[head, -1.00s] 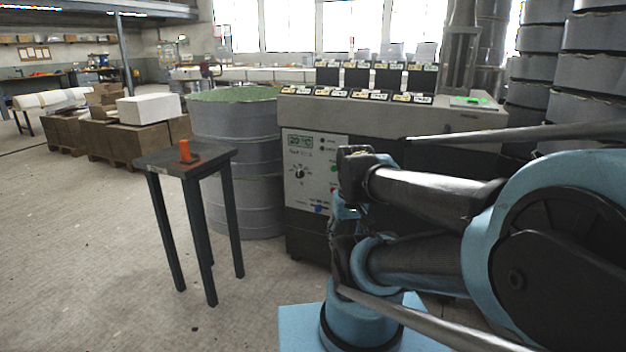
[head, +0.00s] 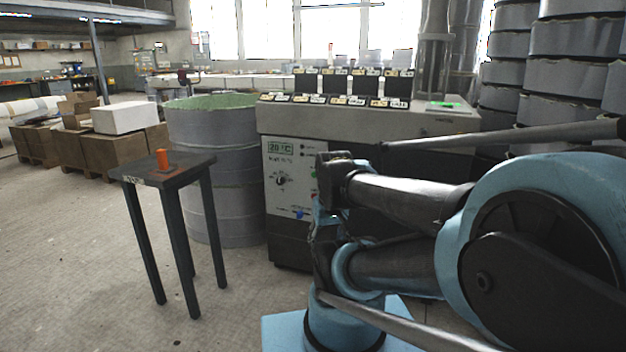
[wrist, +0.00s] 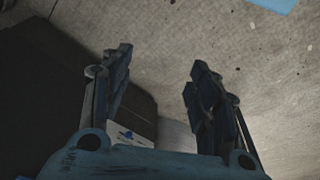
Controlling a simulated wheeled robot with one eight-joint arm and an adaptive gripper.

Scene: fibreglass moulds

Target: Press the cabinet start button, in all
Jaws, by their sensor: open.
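The cabinet (head: 370,120) is a wide grey-topped machine with a dark body. Its pale front panel (head: 280,190) carries a display reading about 20 °C, a black dial and a blue button (head: 299,213). A small green button (head: 314,173) sits at the panel's right edge, close beside my arm, which hides what lies further right. I cannot read which button is start. My gripper (wrist: 160,65) is open and empty in the wrist view, pointing over the floor. The panel (wrist: 132,133) shows low between the fingers, with a blue spot on it. The head view mostly hides the gripper behind the arm.
A small dark table (head: 170,172) with an orange object (head: 163,158) stands left of the cabinet. A large grey drum (head: 210,200) stands between them. Stacked grey drums (head: 560,80) rise at right. The floor at front left is clear.

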